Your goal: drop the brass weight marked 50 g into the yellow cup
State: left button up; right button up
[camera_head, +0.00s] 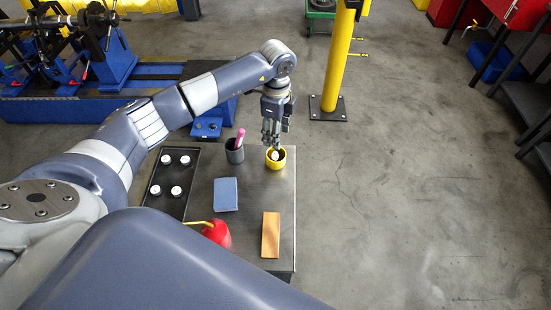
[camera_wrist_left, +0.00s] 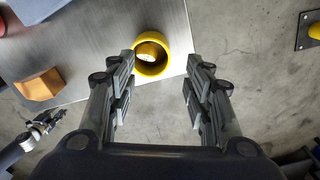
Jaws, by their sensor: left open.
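The yellow cup (camera_head: 276,165) stands at the far right corner of the table. In the left wrist view the yellow cup (camera_wrist_left: 166,68) shows from above, with a brass-coloured round thing (camera_wrist_left: 151,50) inside it. In the head view a pale-topped weight (camera_head: 277,155) shows in its mouth; its marking cannot be read. My left gripper (camera_head: 271,140) is above the cup, pointing down. In the wrist view the left gripper (camera_wrist_left: 158,98) has its fingers wide apart with nothing between them.
A black tray (camera_head: 170,175) with several pale-topped weights lies on the left of the table (camera_head: 255,190). A dark cup (camera_head: 235,153) holding a pink item, a blue block (camera_head: 225,194), an orange block (camera_head: 271,235) and a red can (camera_head: 218,235) stand nearby. A yellow post (camera_head: 338,60) rises behind.

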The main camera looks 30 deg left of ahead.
pick_arm(q)
notch_tip(320, 180, up, 12)
dwell(0.5)
dwell(0.3)
